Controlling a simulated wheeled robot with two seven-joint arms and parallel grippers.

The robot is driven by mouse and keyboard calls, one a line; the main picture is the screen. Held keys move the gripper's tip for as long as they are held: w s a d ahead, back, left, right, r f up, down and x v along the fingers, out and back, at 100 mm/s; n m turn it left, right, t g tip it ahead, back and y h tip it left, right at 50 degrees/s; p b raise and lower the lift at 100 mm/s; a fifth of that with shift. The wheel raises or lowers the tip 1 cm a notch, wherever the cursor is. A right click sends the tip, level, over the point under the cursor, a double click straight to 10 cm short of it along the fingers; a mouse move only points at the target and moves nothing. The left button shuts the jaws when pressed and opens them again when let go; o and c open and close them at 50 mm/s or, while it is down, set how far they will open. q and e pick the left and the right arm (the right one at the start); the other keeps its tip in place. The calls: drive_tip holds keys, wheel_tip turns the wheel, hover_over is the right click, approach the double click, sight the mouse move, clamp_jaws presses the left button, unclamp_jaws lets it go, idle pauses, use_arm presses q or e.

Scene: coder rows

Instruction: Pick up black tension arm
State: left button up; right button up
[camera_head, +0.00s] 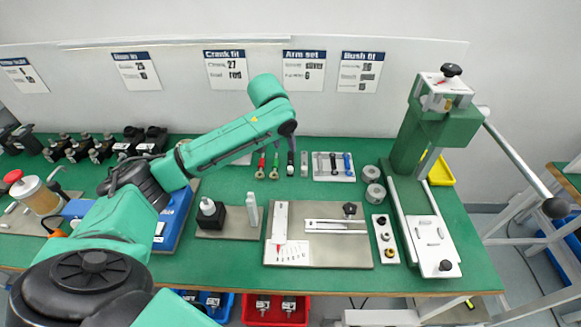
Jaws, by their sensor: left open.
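A black tension arm (291,160) stands out in a short row on the green bench top, between a green arm (275,164) and a silver arm (304,164). A red arm (261,166) lies at the left end of this row. My left gripper (289,133) comes in from the left on its green arm and hangs just above and behind the black arm's far end in the picture. It is open, with nothing seen between its fingers. The gripper partly hides the black arm's upper end, and contact cannot be told. My right gripper is not in view.
A white tray (333,178) with several arms lies right of the row. A green press (428,120) stands at the right. A grey fixture plate (340,258) and a small bottle stand (230,232) lie nearer. Labelled cards stand along the back wall.

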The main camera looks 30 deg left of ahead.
sight(290, 162)
use_arm(q)
drive_tip(key=x, duration=1.1)
drive_tip(key=shift+f+p, duration=0.2)
drive_tip(key=shift+p, duration=0.1)
drive_tip(key=shift+s, duration=0.1)
clamp_jaws()
